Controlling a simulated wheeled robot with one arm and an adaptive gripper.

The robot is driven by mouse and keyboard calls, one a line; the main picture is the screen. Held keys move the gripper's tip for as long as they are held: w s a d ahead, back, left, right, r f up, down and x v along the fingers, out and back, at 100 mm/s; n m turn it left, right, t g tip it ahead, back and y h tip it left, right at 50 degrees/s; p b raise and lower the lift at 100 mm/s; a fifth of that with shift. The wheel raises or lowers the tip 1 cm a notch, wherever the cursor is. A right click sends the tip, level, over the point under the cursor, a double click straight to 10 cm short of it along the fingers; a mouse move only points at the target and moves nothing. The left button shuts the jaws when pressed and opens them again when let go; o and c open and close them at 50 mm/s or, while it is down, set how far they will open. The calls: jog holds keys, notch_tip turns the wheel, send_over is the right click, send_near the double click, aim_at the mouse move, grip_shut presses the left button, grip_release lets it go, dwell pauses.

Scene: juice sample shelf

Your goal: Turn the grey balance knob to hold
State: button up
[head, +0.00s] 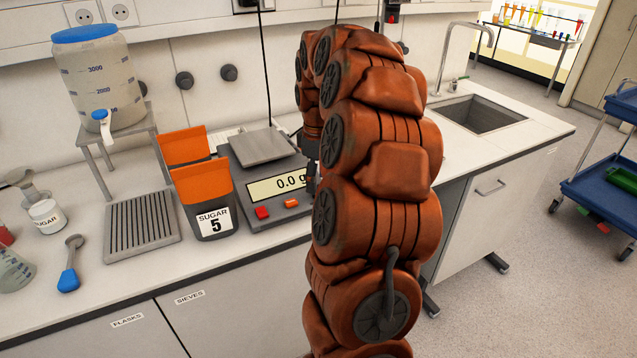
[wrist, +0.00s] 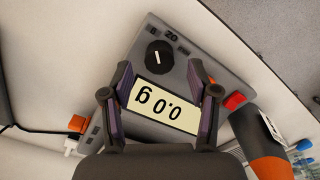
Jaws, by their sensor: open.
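The balance (head: 240,187) is a grey box on the bench with a metal pan and a display reading 0.0 g. In the wrist view the balance (wrist: 180,76) appears upside down, with its display (wrist: 165,105) between my fingers. The dark round knob (wrist: 159,54) has a small white mark and sits on the panel just beyond my fingertips, apart from them. Small labels around the knob are too small to read surely. My gripper (wrist: 159,78) is open and empty over the balance. In the head view my arm hides the knob and most of my gripper.
A dark bin labelled SUGAR 5 (head: 213,205) stands close left of the balance. Left of it are a ribbed tray (head: 140,227) and a water container (head: 97,80) on a stand. A sink (head: 480,114) lies to the right.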

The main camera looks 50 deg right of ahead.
jog(key=shift+f, duration=1.15)
grip_shut()
